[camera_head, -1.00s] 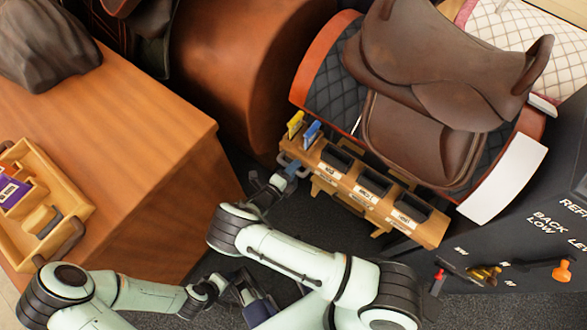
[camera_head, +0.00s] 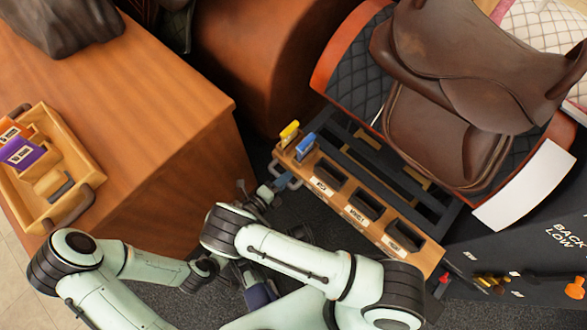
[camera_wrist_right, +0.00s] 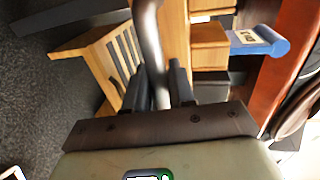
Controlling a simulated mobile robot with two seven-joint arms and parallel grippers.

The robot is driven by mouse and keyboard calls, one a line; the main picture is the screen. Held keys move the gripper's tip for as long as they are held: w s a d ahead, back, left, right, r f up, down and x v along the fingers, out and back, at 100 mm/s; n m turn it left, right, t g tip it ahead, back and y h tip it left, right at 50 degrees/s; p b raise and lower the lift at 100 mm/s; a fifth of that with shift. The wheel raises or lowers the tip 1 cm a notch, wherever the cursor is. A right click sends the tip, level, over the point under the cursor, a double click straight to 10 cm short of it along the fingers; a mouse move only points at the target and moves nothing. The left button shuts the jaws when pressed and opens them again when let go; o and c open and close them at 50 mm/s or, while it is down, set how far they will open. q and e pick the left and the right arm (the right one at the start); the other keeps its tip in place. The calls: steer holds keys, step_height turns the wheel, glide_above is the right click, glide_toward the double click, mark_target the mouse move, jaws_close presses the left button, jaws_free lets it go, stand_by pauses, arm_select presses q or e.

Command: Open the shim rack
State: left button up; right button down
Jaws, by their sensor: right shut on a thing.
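The shim rack (camera_head: 345,205) is a long wooden tray with several dark slots and white labels. It stands slid out from a dark slatted frame (camera_head: 405,180). A yellow shim (camera_head: 289,131) and a blue shim (camera_head: 305,146) stand upright at its far left end. My right gripper (camera_head: 279,184) is at the bar handle (camera_head: 292,183) on that end. In the right wrist view, the fingers (camera_wrist_right: 160,88) are shut around the grey handle bar (camera_wrist_right: 149,35), and the blue shim (camera_wrist_right: 262,42) shows at right. My left gripper (camera_head: 258,285) hangs low over the floor; its jaws are unclear.
A saddle (camera_head: 450,110) on a quilted pad sits behind the rack. A wooden bench (camera_head: 150,120) at left carries a tray (camera_head: 80,160) with purple and orange shims. A dark labelled panel (camera_head: 530,250) stands at right. Dark floor shows below the rack.

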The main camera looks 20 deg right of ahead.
arm_select(q)
steer(key=shift+w+a+f, duration=0.1)
steer(key=shift+w+f, duration=0.05)
steer(key=shift+w, duration=0.05)
arm_select(e)
steer(key=shift+s+a, duration=0.25)
steer(key=shift+a, duration=0.4)
steer(key=c, duration=1.1)
jaws_free()
